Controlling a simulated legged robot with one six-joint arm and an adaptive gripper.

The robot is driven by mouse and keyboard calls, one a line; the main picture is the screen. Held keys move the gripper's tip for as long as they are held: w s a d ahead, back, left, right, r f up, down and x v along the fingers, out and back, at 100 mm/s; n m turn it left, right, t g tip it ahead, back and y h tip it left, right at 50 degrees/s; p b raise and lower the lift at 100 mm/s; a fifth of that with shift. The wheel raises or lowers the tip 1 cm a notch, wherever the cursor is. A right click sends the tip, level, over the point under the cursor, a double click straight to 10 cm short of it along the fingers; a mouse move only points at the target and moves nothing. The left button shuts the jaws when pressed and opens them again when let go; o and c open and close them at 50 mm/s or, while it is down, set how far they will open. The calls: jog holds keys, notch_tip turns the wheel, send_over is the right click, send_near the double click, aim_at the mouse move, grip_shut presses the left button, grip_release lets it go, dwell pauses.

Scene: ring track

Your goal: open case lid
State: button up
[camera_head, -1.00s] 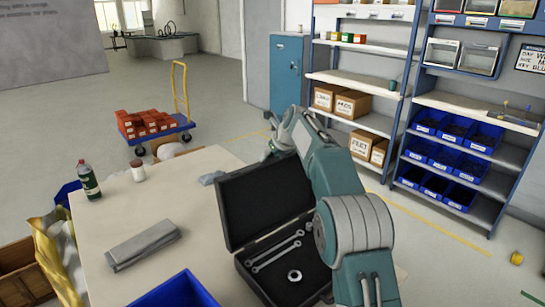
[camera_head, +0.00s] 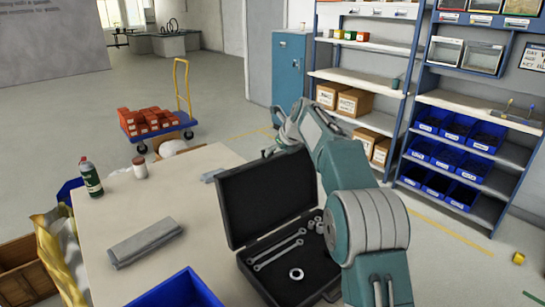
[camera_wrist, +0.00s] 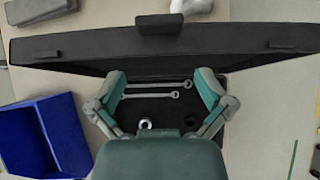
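The black case (camera_head: 262,285) sits on the table with its lid (camera_head: 265,198) raised, standing near upright at the back. In the wrist view the lid (camera_wrist: 100,48) spans the top as a dark band with a latch tab. Inside the case are two wrenches (camera_head: 275,250), a ring-shaped nut (camera_head: 296,274) and several small sockets (camera_head: 317,222). My gripper (camera_wrist: 160,80) has its fingers spread and nothing between them; the wrenches show below and beyond. In the head view my gripper (camera_head: 275,140) is by the lid's top edge, partly hidden by my arm. Contact with the lid cannot be told.
Shelves (camera_head: 365,80) stand behind to the right. A cart (camera_head: 157,128) with red boxes stands on the floor behind.

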jog(key=v, duration=0.8)
jog(key=shift+r, duration=0.3)
jog(key=shift+s, duration=0.2)
jog(key=s+d+r+n+h, duration=0.1)
jog(key=s+d+n, duration=0.1)
jog(key=s+n, duration=0.8)
jog(key=s+d+r+n+h, duration=0.15)
jog(key=s+n, duration=0.35)
jog(key=s, duration=0.9)
jog(key=s+d+f+n+h, duration=0.1)
jog(key=s+f+n, duration=0.5)
jog(key=s, duration=0.4)
jog(key=s+d+f+n, duration=0.2)
jog(key=s+f+n, duration=0.3)
jog(key=s+n, duration=0.3)
jog(key=s, duration=0.3)
jog(key=shift+d+f+g+h, duration=0.25)
jog(key=shift+f+g+h, duration=0.05)
jog(key=shift+f+h, duration=0.1)
